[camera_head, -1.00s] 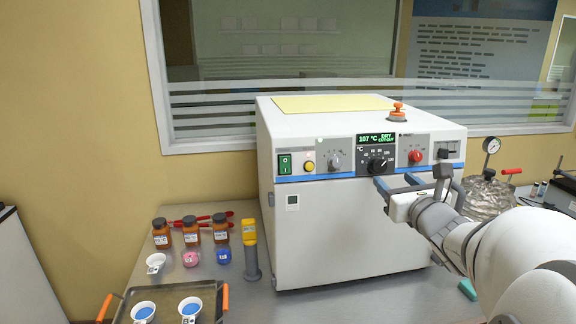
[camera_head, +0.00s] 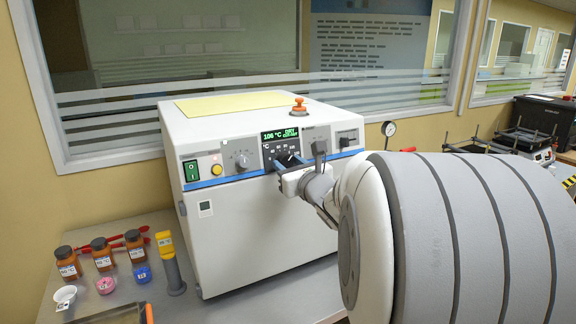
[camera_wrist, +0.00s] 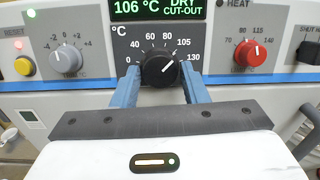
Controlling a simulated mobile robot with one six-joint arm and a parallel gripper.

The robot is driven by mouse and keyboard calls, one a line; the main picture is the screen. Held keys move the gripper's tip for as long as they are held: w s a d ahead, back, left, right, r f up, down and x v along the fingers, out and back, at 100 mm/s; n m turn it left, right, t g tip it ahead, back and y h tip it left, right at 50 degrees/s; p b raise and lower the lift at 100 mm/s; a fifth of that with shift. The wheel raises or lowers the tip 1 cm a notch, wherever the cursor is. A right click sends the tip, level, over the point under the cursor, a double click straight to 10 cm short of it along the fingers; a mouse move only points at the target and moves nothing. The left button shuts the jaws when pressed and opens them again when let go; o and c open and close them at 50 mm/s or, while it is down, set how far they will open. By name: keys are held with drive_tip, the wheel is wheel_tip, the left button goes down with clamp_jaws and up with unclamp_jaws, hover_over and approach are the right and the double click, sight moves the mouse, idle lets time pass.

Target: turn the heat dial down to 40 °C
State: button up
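The black heat dial (camera_wrist: 160,68) sits on a dark panel marked °C, with numbers including 40, 60, 80, 105 and 130. Its white pointer aims up and right, toward the 105–130 side. The green display (camera_wrist: 157,9) above it reads 106 °C and DRY CUT-OUT. My gripper (camera_wrist: 160,76) has its two blue fingers on either side of the dial, tips very close to its edges; contact is not clear. In the head view my gripper (camera_head: 290,164) reaches the front of the white oven (camera_head: 255,235), and its fingers partly hide the dial.
A red knob (camera_wrist: 250,53) is to the right of the dial and a grey knob (camera_wrist: 67,60) to the left. A yellow reset button (camera_wrist: 24,66) is farther left. Brown bottles (camera_head: 102,254) and a yellow-topped holder (camera_head: 170,262) stand left of the oven.

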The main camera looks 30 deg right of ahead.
drive_tip(key=c, duration=0.6)
